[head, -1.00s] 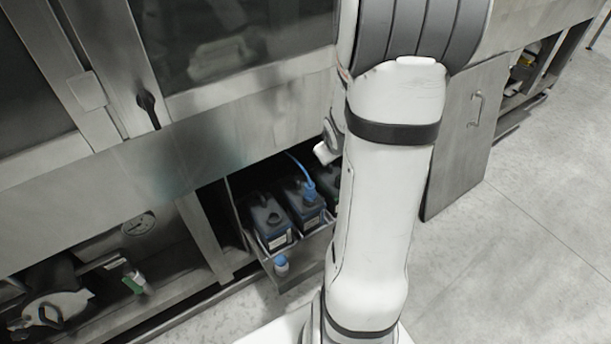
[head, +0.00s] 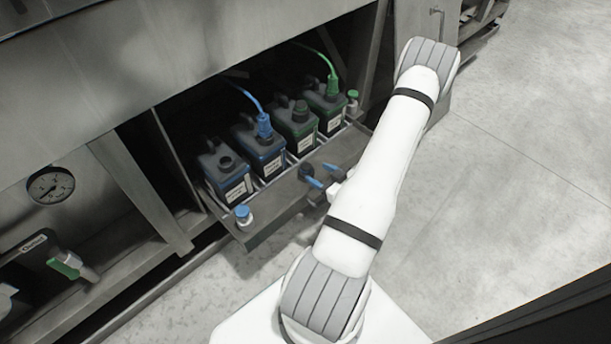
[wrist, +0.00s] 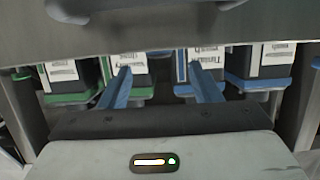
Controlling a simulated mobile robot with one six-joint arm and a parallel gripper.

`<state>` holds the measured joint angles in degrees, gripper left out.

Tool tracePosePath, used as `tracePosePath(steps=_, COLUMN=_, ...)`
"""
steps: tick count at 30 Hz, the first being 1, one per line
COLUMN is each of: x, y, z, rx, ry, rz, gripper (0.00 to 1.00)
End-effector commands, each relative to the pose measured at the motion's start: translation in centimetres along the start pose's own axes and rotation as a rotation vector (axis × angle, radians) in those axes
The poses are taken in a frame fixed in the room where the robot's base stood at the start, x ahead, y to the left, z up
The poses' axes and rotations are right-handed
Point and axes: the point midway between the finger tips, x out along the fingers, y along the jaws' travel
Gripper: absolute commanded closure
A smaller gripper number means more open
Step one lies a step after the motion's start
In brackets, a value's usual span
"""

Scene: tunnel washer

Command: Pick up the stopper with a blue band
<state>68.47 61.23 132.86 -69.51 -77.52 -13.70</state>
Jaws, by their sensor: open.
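The stopper with a blue band (head: 243,215) is small, with a blue top and a pale lower part. In the head view it stands at the front left corner of the pulled-out drawer (head: 285,198). My gripper (head: 316,172) is open and empty, with two blue fingers, near the drawer's front edge, to the right of that stopper and apart from it. In the wrist view my gripper (wrist: 160,68) shows its fingers spread before the canisters.
Several dark canisters stand in the drawer. One blue-marked canister (head: 259,158) has a blue hose; one green-marked canister (head: 327,103) has a green hose. A green-topped stopper (head: 352,97) stands at the drawer's right end. The steel cabinet (head: 185,75) overhangs behind. Floor at right is clear.

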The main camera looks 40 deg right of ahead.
Motion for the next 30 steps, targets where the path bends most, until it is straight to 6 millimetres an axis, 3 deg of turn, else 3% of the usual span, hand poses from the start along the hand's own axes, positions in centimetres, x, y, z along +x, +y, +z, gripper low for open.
tracePosePath(steps=15, x=6.4, y=0.1, z=0.2, rx=-0.003, ry=-0.002, rz=-0.003, gripper=0.43)
tracePosePath(steps=24, x=6.9, y=0.2, z=0.0, rx=-0.002, ry=-0.003, rz=0.001, gripper=0.43)
tracePosePath(steps=30, x=6.9, y=0.2, z=0.0, rx=-0.001, ry=-0.003, rz=0.001, gripper=0.58)
